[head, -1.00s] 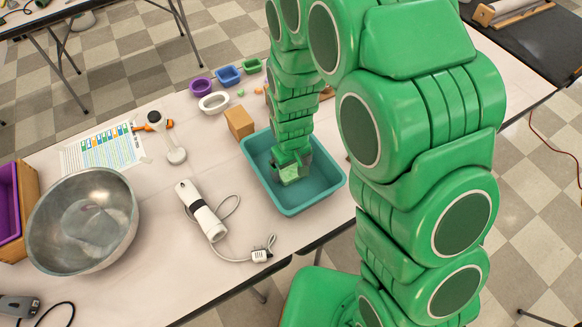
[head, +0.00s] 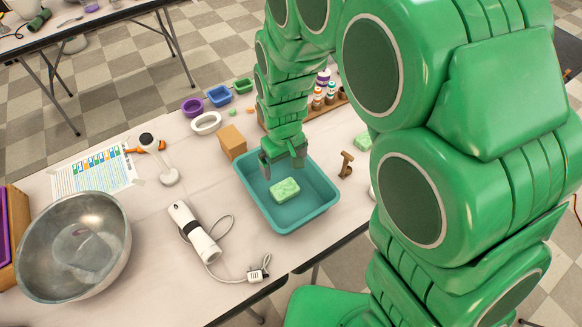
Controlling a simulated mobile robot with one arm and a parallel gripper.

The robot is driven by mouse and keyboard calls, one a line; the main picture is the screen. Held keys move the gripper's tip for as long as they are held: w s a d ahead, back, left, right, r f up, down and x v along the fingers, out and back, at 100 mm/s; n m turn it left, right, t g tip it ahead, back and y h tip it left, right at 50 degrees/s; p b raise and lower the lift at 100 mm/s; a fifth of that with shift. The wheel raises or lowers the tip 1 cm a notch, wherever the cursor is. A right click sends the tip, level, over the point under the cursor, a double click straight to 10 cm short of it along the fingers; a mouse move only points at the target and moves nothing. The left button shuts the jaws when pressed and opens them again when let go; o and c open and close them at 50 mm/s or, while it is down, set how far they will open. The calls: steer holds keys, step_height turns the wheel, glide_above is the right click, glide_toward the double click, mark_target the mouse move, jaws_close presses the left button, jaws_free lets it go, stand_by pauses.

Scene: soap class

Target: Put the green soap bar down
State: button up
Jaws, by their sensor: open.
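The green soap bar (head: 285,190), pale green with a mottled top, lies on the floor of the teal tray (head: 318,214). My gripper (head: 284,170) is above the far part of the tray, with its fingers spread and nothing between them. It is apart from the soap, up and behind it in the picture. My arm hides part of the tray's far rim.
A tan block (head: 232,142) stands just left of the tray. A white hand blender (head: 195,232) with its cord, a metal bowl (head: 72,245) and a printed sheet (head: 92,176) lie farther left. Small bottles (head: 317,98) and a wooden stamp (head: 346,165) are to the right.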

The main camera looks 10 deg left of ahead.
steer(key=shift+r, duration=0.1)
steer(key=s+d+r+m, duration=0.2)
steer(key=d+r, duration=0.5)
steer(key=d, duration=0.2)
steer(key=s+d+r+m+g, duration=0.1)
steer(key=s+d+r+m, duration=0.2)
steer(key=s+d+r, duration=0.3)
steer(key=s+d+r+m, duration=0.4)
steer(key=s+d+r, duration=0.2)
steer(key=s+d, duration=0.6)
steer(key=shift+s+d+r+g, duration=0.25)
steer(key=shift+s+d+g, duration=0.15)
steer(key=shift+s, duration=0.15)
steer(key=shift+c, duration=0.4)
steer(key=shift+w, duration=0.15)
